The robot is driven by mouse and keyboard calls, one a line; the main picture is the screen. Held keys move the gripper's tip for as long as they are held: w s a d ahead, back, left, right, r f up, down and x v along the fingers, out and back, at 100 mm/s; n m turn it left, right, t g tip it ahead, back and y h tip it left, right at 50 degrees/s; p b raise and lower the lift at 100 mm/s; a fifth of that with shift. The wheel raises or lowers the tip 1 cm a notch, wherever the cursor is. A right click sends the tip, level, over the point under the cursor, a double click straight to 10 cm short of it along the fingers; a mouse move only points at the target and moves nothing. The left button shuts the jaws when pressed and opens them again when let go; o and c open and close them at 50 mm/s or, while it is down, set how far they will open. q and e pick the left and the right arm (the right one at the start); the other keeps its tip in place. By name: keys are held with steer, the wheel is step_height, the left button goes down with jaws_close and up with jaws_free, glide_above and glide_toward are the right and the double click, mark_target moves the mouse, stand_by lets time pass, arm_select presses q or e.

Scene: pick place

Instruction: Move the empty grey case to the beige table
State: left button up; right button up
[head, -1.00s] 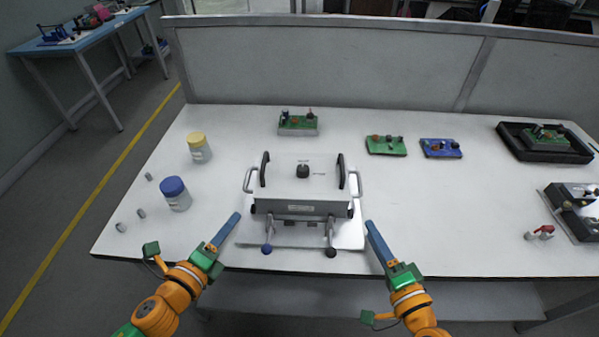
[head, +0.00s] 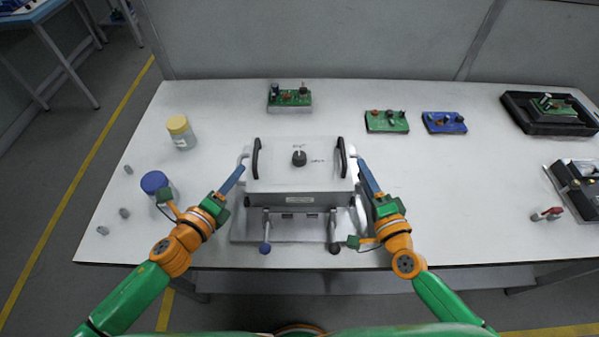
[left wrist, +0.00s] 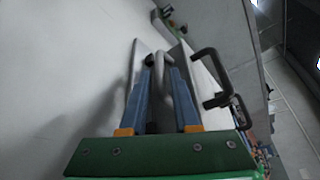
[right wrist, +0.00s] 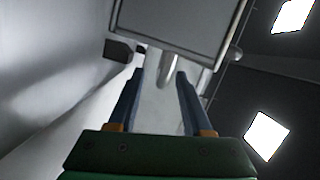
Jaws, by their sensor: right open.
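The grey case (head: 298,172) is a box with a flat light lid, a black knob, two black handles on top and a silver handle at each side. It stands on the near middle of the white table, and its inside is hidden. My left gripper (head: 241,170) is at its left side handle; the left wrist view shows that handle (left wrist: 161,68) between the fingertips, but not whether they press on it. My right gripper (head: 362,163) is open at the right side handle; in the right wrist view that handle (right wrist: 168,68) lies between the parted fingers. No beige table shows.
The white table (head: 460,220) also carries a yellow-lidded jar (head: 182,134), a blue-lidded jar (head: 156,184), several circuit boards and a black tray (head: 548,114). A grey partition (head: 310,40) closes its back. A blue table (head: 25,15) stands at the far left.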

arm_select(q)
steer(key=shift+x, duration=1.05)
arm_select(e)
steer(key=shift+x, duration=1.05)
arm_select(q)
steer(key=shift+c, duration=0.2)
arm_select(e)
steer(key=shift+c, duration=0.2)
arm_select(q)
steer(key=c, duration=0.4)
arm_select(e)
steer(key=c, duration=0.4)
arm_select(q)
jaws_close()
arm_select(e)
jaws_close()
arm_select(q)
steer(key=shift+r, duration=0.1)
